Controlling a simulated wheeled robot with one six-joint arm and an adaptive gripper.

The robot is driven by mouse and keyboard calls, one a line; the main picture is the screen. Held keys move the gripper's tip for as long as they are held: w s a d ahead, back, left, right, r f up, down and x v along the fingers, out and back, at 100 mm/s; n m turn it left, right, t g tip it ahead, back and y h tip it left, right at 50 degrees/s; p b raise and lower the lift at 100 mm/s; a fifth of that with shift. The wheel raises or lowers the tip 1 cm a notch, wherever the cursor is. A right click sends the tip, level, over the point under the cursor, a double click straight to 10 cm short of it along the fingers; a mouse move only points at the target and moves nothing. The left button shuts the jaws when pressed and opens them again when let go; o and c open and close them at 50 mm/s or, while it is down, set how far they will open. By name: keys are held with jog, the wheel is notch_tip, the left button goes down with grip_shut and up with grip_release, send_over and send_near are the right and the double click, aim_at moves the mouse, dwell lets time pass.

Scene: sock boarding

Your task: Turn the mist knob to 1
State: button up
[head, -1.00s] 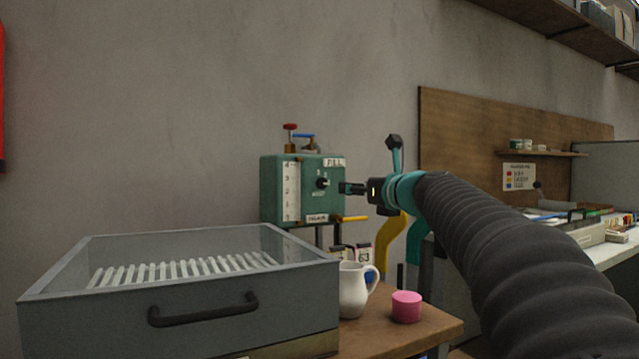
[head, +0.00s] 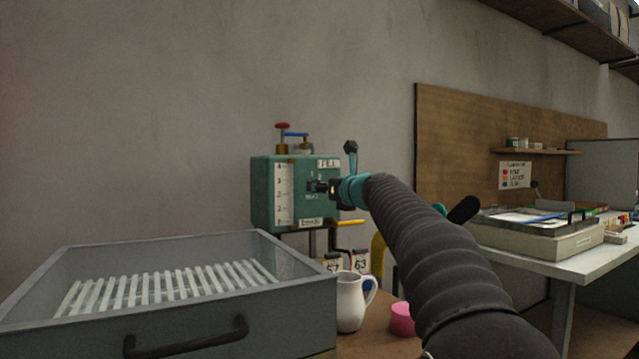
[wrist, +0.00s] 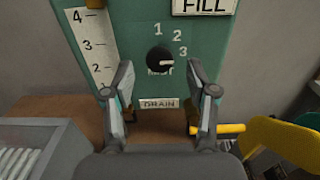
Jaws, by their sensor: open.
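The mist knob (wrist: 160,60) is a round black dial on the green box (wrist: 128,30). White numerals 1, 2 and 3 run around its upper right, and its white mark points right, close to the 3. A label below it is partly covered by the knob. My gripper (wrist: 160,78) is open, with one finger on each side of the knob and lower in the wrist view; I see no contact. In the head view my gripper (head: 324,187) is in front of the box (head: 264,190), and the knob is hard to separate from the dark fingers.
A FILL label (wrist: 204,5) is above the knob, a DRAIN label (wrist: 159,103) below. A yellow lever (head: 348,223) sticks out at the box's lower right. A grey open-topped tank (head: 285,258), a white jug (head: 350,302) and a pink cylinder (head: 401,320) stand below.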

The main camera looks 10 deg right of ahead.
jog(key=shift+x, duration=1.3)
grip_shut()
jog(key=shift+s+a+f+n+b, duration=0.1)
jog(key=shift+n+b, duration=1.05)
jog(key=shift+n, duration=3.35)
jog(key=shift+a+f+n+b, duration=0.1)
jog(key=shift+n+b, duration=1)
jog(key=shift+n, duration=3.4)
